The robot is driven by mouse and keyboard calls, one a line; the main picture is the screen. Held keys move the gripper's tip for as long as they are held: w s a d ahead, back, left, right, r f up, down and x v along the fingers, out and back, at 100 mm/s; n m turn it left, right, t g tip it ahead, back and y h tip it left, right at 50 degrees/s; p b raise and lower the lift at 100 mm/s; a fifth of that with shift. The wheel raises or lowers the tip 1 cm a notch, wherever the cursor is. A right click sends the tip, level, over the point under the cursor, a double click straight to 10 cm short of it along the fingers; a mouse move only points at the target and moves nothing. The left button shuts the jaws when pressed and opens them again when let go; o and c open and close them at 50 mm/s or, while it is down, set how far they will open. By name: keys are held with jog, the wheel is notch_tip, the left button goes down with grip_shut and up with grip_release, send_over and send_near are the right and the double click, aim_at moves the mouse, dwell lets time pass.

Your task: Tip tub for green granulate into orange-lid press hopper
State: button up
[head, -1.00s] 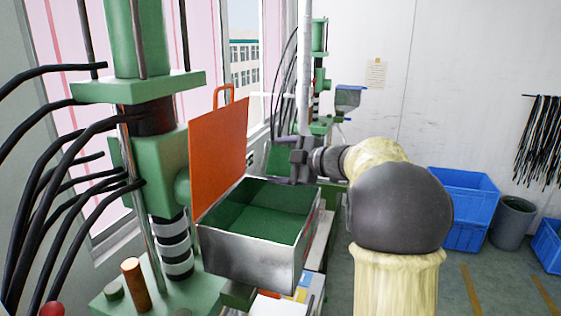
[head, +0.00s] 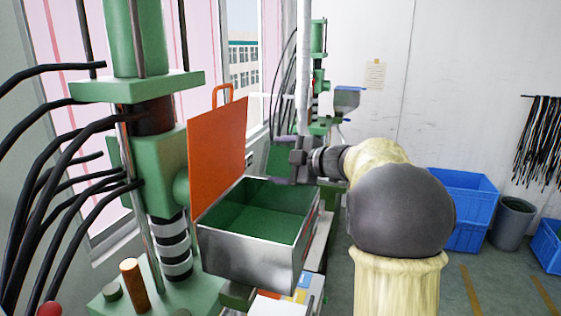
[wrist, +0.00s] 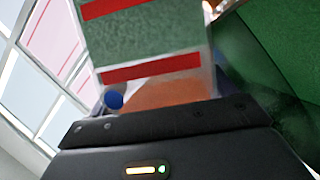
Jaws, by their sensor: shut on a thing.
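The press hopper (head: 245,258) is an open metal box with a green inside, at the middle of the head view. Its orange lid (head: 217,155) stands raised on the left side. My gripper (head: 285,160) is beyond the hopper's far rim. In the wrist view it is shut on a clear-walled tub (wrist: 155,40) with red bands and green granulate showing. The tub looks tilted in that view, and its mouth is out of sight. I see no falling granulate.
The green press (head: 150,160) with black hoses stands on the left, close to the hopper. Another green press (head: 319,40) stands farther back. Blue crates (head: 462,190) and a grey bin (head: 513,222) stand on the floor at right, where there is free room.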

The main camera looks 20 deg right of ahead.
jog(key=shift+s+a+r+n+b, duration=0.2)
jog(key=shift+s+a+n+b, duration=0.35)
jog(key=shift+b, duration=0.9)
dwell(2.0)
jog(key=shift+d+t, duration=0.1)
jog(key=shift+t, duration=0.2)
jog(key=shift+w+a, duration=0.1)
jog(key=shift+a, duration=0.15)
jog(key=shift+s+d, duration=0.1)
jog(key=shift+s, duration=0.15)
jog(key=shift+d+b, duration=0.25)
jog(key=shift+b, duration=0.1)
jog(key=shift+s+a, duration=0.1)
jog(key=shift+a, duration=0.15)
jog(key=shift+s+a+r+b, duration=0.1)
jog(key=shift+s+a+b, duration=0.05)
jog(key=shift+b, duration=0.25)
dwell(0.3)
jog(key=shift+s+a+n+b, duration=0.45)
jog(key=shift+s+b, duration=0.15)
jog(key=shift+b, duration=0.4)
dwell(1.4)
